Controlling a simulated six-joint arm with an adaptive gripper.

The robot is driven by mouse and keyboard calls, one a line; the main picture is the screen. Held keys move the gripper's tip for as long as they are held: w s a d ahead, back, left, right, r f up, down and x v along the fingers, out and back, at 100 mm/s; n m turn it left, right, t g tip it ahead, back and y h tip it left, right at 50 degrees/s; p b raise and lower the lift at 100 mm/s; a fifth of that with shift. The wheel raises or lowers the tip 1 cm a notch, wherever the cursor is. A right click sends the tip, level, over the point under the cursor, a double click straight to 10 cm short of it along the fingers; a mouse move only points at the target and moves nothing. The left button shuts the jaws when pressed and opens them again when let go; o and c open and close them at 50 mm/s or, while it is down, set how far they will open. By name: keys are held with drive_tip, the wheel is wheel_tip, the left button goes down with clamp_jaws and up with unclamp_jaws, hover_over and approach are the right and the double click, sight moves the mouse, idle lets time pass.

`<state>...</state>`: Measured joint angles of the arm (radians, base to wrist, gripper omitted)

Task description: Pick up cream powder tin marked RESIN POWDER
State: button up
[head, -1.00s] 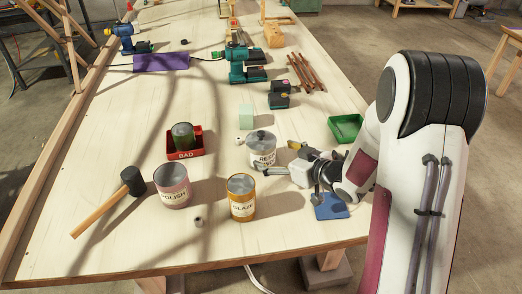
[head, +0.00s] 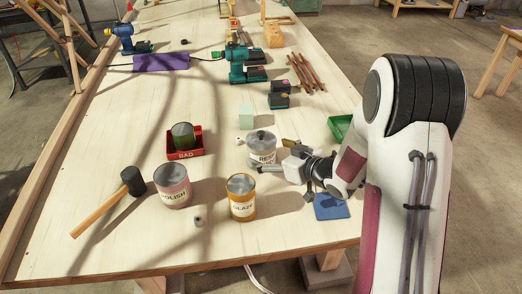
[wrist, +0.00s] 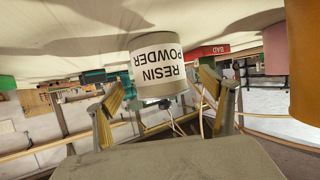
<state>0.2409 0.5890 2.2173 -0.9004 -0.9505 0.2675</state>
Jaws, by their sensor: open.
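The cream powder tin (head: 261,146) stands upright on the table in the head view, with a grey lid and knob. In the wrist view the tin (wrist: 158,68) appears upside down, its label reading RESIN POWDER. My gripper (head: 272,158) is at the tin's right side. In the wrist view my gripper (wrist: 165,95) has its two yellow-padded fingers apart, one on each side of the tin, with a gap visible at both. Part of the tin's right side is hidden by a finger in the head view. Whether a finger touches it, I cannot tell.
A yellow GLAZE tin (head: 242,198) and pink POLISH tin (head: 173,187) stand in front and left. A red BAD tray (head: 186,153) holds a dark green tin. A mint block (head: 246,117) is behind, a green tray (head: 339,127) right, and a blue item (head: 332,207) below my wrist.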

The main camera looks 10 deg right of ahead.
drive_tip(key=shift+w, duration=0.1)
drive_tip(key=shift+x, duration=2.5)
drive_tip(key=c, duration=1.6)
